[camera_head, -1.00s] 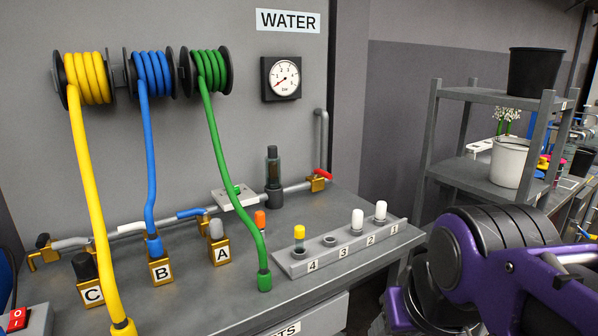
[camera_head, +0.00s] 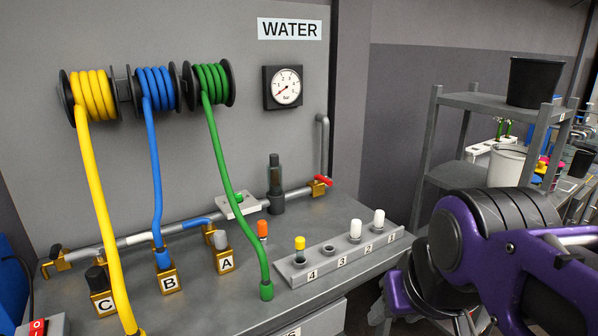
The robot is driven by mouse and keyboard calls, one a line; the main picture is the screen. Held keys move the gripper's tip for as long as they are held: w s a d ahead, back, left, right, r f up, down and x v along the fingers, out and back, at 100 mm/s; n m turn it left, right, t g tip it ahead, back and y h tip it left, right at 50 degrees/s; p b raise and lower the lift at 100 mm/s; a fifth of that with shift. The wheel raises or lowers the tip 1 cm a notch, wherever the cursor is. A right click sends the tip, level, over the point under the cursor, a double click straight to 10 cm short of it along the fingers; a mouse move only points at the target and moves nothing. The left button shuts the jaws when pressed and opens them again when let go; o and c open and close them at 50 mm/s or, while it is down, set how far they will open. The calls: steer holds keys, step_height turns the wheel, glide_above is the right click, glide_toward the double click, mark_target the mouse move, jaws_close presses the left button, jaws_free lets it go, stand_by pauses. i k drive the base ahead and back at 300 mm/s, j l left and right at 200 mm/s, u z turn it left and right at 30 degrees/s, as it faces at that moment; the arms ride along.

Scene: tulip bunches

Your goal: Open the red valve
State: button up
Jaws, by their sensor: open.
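The red valve (camera_head: 322,181) is a small red lever handle on a brass body. It sits at the right end of the grey pipe along the back of the bench, below the WATER sign and the gauge. Its handle lies roughly along the pipe and tilts slightly. My purple and black arm fills the lower right, well apart from the valve. The jaws of my gripper cannot be made out in this view.
The gauge (camera_head: 286,88) hangs on the wall, needle low. Yellow, blue and green hoses (camera_head: 232,190) hang from reels down to the bench (camera_head: 345,212). A numbered rack (camera_head: 330,262) stands in front of the valve. Grey shelves (camera_head: 487,105) with buckets stand to the right.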

mark_target(324, 181)
steer(key=i+l+u, duration=0.15)
steer(key=l, duration=0.2)
steer(key=i+l+u, duration=0.1)
steer(key=l, duration=0.25)
steer(key=i+l+u, duration=0.15)
steer(key=i+l, duration=0.15)
steer(key=i+l+u, duration=0.15)
steer(key=l, duration=0.3)
steer(key=i+l+u, duration=0.1)
steer(key=l, duration=0.3)
steer(key=i+l+u, duration=0.15)
steer(key=l, duration=0.25)
